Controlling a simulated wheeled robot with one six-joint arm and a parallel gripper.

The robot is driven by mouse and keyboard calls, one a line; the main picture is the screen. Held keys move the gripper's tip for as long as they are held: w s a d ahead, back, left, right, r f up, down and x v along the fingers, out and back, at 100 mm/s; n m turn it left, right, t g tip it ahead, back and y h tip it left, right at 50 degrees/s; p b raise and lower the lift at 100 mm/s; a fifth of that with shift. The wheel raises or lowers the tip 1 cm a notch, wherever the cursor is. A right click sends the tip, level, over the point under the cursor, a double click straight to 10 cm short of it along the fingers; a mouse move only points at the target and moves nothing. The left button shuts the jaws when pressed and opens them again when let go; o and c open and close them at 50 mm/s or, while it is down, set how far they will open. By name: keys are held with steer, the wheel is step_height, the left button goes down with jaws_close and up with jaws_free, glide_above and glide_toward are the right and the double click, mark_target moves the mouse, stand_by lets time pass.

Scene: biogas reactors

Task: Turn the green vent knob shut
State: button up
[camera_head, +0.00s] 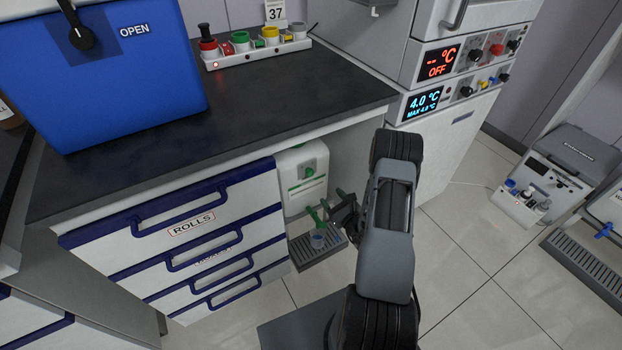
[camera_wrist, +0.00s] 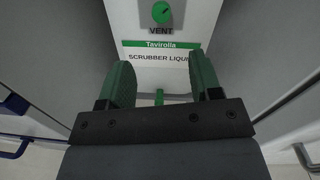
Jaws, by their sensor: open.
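The green vent knob (camera_wrist: 161,12) is at the top of the wrist view, on the front of a white dispenser box (camera_wrist: 195,15) marked VENT, Tavirolla and SCRUBBER LIQUID. In the head view the knob (camera_head: 309,171) shows small on the same box, under the counter. My gripper (camera_wrist: 160,80) is open, with its two green fingers spread and nothing between them. In the wrist view the fingertips lie below the knob, level with the lettering, and do not touch the knob. In the head view my gripper (camera_head: 333,217) is in front of the box's lower part.
A blue box (camera_head: 105,75) is on the dark counter (camera_head: 270,100).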

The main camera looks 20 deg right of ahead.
mark_target(311, 174)
steer(key=w, duration=0.4)
steer(key=w+a+b, duration=0.1)
steer(key=w, duration=0.3)
steer(key=w+a+b, duration=0.1)
steer(key=w, duration=0.3)
steer(key=shift+w, duration=0.3)
steer(key=shift+c, duration=0.2)
steer(key=c, duration=0.9)
steer(key=shift+b, duration=0.3)
